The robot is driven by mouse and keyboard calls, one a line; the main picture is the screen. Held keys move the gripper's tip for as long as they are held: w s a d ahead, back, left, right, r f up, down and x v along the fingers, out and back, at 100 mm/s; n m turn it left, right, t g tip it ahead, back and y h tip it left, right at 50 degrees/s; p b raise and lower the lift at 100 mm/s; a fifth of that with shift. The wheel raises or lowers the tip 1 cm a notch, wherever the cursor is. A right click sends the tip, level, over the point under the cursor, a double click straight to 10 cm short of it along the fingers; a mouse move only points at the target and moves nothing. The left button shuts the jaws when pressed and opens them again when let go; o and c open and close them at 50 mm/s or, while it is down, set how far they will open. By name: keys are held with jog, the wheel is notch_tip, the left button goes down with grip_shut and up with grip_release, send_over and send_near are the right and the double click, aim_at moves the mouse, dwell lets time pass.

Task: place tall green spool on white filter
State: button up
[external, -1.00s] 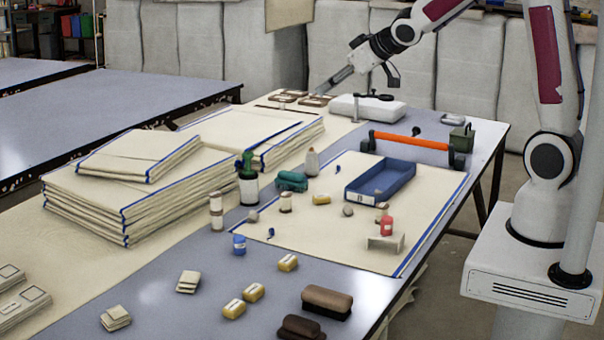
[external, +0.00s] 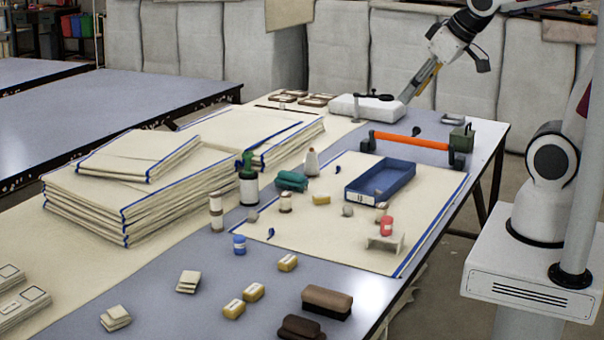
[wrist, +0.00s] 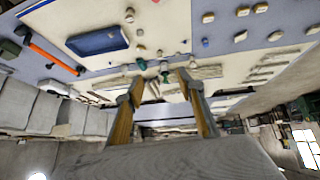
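A tall dark green spool (external: 248,188) with a white band stands upright near the cloth stack, left of the lying green roll. The white filter (external: 362,108) looks to be the flat white block at the far end of the table; a small stand and a dark object are at its top. My gripper (external: 407,96) is at the filter's right end, well away from the spool; whether it touches the filter is unclear. In the wrist view my gripper (wrist: 158,88) has its two fingers wide apart, with nothing visibly held between them.
A blue tray (external: 381,184) and an orange bar (external: 410,142) on dark stands lie in front of the filter. A green roll (external: 291,181), a white bottle (external: 311,163) and a white-brown cylinder (external: 216,212) surround the spool. Cloth stacks (external: 150,185) rise on the left.

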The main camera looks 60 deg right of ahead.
jog(key=s+a+f+g+y, duration=0.1)
jog(key=s+a+f, duration=0.1)
jog(key=s, duration=0.8)
jog(key=shift+s+a, duration=0.2)
jog(key=shift+a, duration=0.7)
